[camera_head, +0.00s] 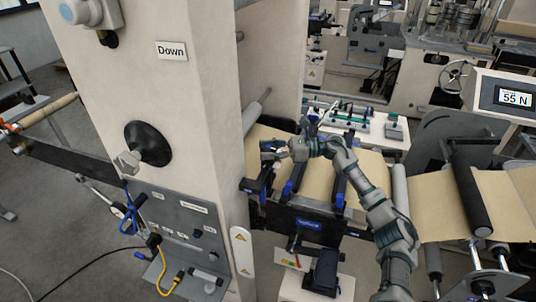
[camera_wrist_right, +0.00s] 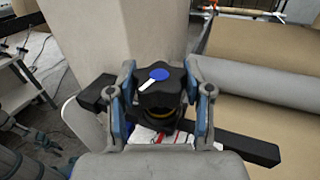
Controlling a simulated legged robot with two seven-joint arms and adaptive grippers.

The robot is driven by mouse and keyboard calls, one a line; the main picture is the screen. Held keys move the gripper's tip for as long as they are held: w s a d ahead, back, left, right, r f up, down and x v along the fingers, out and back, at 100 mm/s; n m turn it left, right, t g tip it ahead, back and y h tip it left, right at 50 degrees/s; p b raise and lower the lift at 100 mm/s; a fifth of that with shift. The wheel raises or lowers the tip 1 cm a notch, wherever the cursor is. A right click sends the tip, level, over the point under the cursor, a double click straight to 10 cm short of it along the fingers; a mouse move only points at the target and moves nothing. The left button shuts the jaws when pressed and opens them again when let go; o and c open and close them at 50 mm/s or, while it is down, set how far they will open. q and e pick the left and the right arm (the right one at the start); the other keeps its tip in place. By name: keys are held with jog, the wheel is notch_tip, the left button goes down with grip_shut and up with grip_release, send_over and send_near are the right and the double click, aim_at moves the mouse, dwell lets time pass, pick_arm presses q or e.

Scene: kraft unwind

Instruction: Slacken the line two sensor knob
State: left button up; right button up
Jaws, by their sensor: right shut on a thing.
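In the right wrist view, a black lobed knob (camera_wrist_right: 161,95) with a blue cap and a white pointer mark sits between the fingers of my right gripper (camera_wrist_right: 161,78). The fingers are shut on its sides. The pointer slants toward the lower left. A black bar (camera_wrist_right: 246,146) runs behind the knob. In the head view my right arm comes in from the lower right, and its gripper (camera_head: 272,150) is beside the pale column, above the kraft web. There the knob is too small and covered to make out.
The pale column (camera_head: 185,110) carries a "Down" label and a large black knob (camera_head: 148,143). Brown kraft web (camera_head: 374,170) and rollers (camera_head: 401,190) lie right of it. A display (camera_head: 514,98) reads 55 N. Blue-ended brackets (camera_head: 340,201) stand near my right arm.

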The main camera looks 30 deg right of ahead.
jog(key=shift+a+f+g, duration=0.1)
jog(key=shift+f+g, duration=0.3)
jog(key=shift+f, duration=0.05)
jog(key=shift+n+g+y, duration=0.3)
jog(key=shift+n+g, duration=0.2)
jog(key=shift+n, duration=0.1)
pick_arm(q)
jog(key=shift+w+d+f, duration=0.1)
jog(key=shift+w+d, duration=0.1)
jog(key=shift+w, duration=0.65)
pick_arm(e)
jog(key=o, duration=1)
jog(key=shift+o, duration=0.8)
jog(key=shift+w, duration=0.1)
jog(key=shift+r, duration=0.15)
